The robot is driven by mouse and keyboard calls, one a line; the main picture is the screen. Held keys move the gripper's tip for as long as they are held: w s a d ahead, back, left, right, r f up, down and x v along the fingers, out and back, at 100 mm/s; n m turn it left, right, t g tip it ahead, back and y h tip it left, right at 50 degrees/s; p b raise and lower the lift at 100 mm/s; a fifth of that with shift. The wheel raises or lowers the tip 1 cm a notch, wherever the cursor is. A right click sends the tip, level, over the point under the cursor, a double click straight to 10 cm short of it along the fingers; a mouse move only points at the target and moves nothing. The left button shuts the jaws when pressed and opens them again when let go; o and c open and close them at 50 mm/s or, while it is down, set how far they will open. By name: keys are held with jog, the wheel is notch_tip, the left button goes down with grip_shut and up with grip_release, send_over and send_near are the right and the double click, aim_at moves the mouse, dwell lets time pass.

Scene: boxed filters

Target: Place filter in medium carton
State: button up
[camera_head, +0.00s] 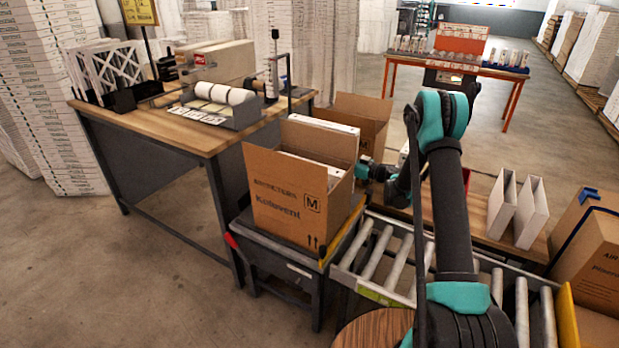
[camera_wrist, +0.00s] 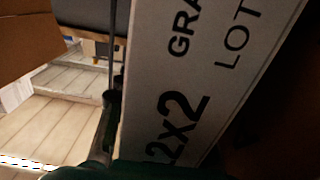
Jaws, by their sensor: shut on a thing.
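The medium carton (camera_head: 290,205), brown cardboard marked with a boxed M, stands open on a dark stand. White filter edges show in its opening; one filter (camera_head: 323,124) stands upright and rises above the carton's rim. My gripper (camera_head: 364,171) is at the carton's right side, its fingertips mostly hidden behind the carton flap. In the wrist view, my gripper (camera_wrist: 108,125) is shut on a white boxed filter (camera_wrist: 195,75) with large black print. Brown cardboard (camera_wrist: 25,35) shows at the upper left there. How deep the held filter sits is hidden.
Two white filters (camera_head: 502,206) (camera_head: 532,212) stand on the wooden bench at right. A roller conveyor (camera_head: 385,255) runs in front. Another open carton (camera_head: 362,112) is behind. A workbench (camera_head: 160,128) with rolls stands at left. A strapped carton (camera_head: 590,245) is far right.

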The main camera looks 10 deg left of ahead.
jog(key=x, duration=1.2)
notch_tip(320, 180, down, 7)
jog(key=shift+f, duration=2.7)
jog(key=o, duration=1)
